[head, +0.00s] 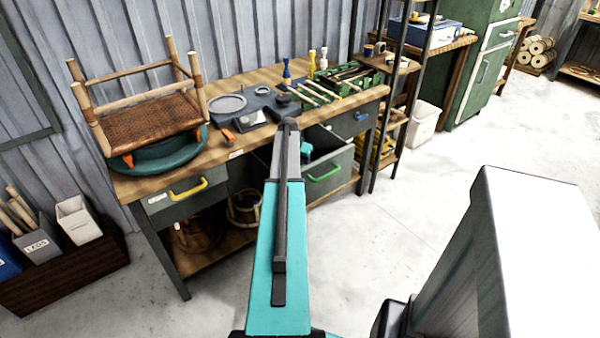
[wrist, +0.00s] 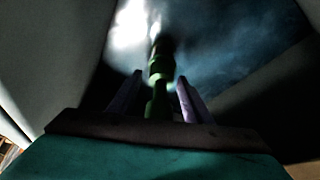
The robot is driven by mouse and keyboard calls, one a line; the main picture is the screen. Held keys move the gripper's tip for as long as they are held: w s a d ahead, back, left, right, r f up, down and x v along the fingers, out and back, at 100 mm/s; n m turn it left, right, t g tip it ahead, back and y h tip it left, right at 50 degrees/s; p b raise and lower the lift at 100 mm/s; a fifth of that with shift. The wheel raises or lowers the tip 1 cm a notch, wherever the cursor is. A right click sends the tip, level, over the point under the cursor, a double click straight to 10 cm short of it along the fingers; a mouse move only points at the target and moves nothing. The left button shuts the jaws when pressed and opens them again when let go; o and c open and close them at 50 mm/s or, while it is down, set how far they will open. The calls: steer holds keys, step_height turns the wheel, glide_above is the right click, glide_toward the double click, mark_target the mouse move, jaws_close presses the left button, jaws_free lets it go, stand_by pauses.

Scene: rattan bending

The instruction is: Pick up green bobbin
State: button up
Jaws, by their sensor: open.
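In the wrist view the green bobbin (wrist: 157,102) stands between the two purple fingers of my gripper (wrist: 160,78). The gripper is open, with a dark gap visible on each side of the bobbin. The bobbin has a slim green body with a darker upper part, and its far end is lost in shadow. The space around it is dark and walled. In the head view my arm reaches to the open drawer (head: 335,168) with the green handle, under the workbench (head: 225,135). The bobbin and my fingertips cannot be made out there.
A woven stool (head: 150,118) stands on the bench at left. Blue (head: 287,72) and yellow (head: 312,62) bobbins stand near a green tool tray (head: 350,80). The drawer with the yellow handle (head: 185,192) is shut. A shelf rack (head: 385,140) stands at right; the floor (head: 400,220) is clear.

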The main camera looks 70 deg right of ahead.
jaws_close()
steer(key=shift+r, duration=0.1)
steer(key=shift+r+b, duration=0.5)
steer(key=shift+r, duration=4.45)
steer(key=shift+r, duration=0.1)
